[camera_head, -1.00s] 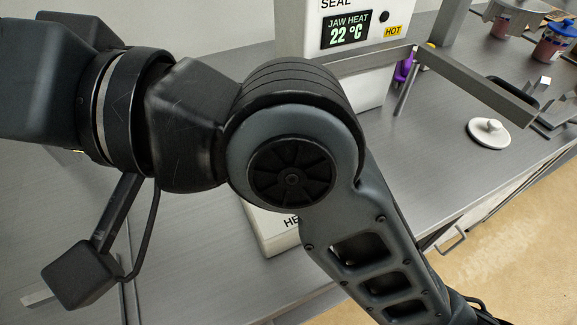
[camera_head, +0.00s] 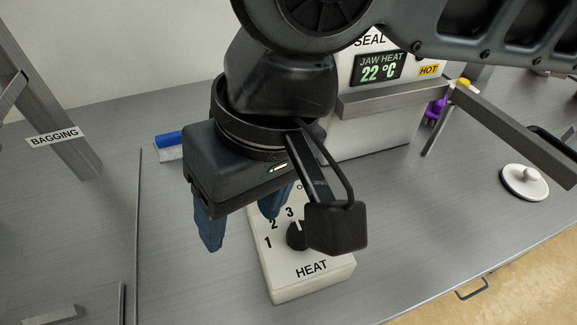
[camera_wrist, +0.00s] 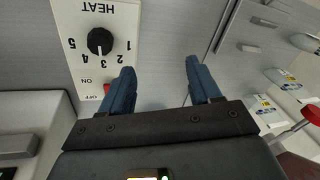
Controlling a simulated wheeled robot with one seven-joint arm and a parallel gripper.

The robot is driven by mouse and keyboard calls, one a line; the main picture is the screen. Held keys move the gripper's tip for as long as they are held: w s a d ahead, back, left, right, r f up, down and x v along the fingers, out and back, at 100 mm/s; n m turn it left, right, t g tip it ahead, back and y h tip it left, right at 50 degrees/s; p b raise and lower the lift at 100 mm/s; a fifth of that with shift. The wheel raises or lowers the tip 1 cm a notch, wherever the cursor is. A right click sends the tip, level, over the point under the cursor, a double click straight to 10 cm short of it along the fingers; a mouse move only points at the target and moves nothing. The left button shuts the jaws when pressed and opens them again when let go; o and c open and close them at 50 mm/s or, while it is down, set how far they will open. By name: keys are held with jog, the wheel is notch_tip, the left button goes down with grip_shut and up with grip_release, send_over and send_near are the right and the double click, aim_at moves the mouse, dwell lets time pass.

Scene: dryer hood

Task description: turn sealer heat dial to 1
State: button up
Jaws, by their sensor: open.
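The heat dial is a round black knob (camera_head: 297,236) on a white control box labelled HEAT (camera_head: 310,285) on the bench. The knob also shows in the wrist view (camera_wrist: 100,41), upside down, with a white mark that appears to point near 3. The numbers 1 to 5 are printed around it. My gripper (camera_head: 241,215) is open and empty, with blue fingers pointing down. It is above and left of the knob in the head view, apart from it. In the wrist view the knob lies left of both fingers. My wrist parts hide the box's upper part and right side in the head view.
The sealer (camera_head: 375,100) behind shows JAW HEAT 22 °C and a HOT label, with a metal bar (camera_head: 500,125) jutting right. A red switch (camera_wrist: 108,88) marked ON/OFF is partly behind a finger. A white lid (camera_head: 524,181) lies right.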

aim_at(300, 234)
jog(key=d+h, duration=0.1)
jog(key=d, duration=0.1)
jog(key=w+d, duration=0.1)
jog(key=d, duration=0.1)
jog(key=w+d+m+h, duration=0.1)
jog(key=d, duration=0.1)
jog(key=shift+f+h, duration=0.15)
jog(key=shift+h, duration=0.15)
jog(key=shift+w+d+f, duration=0.1)
jog(key=shift+d+f, duration=0.05)
jog(key=shift+d, duration=0.05)
notch_tip(300, 234, down, 8)
jog(key=shift+r, duration=0.25)
jog(key=c, duration=1)
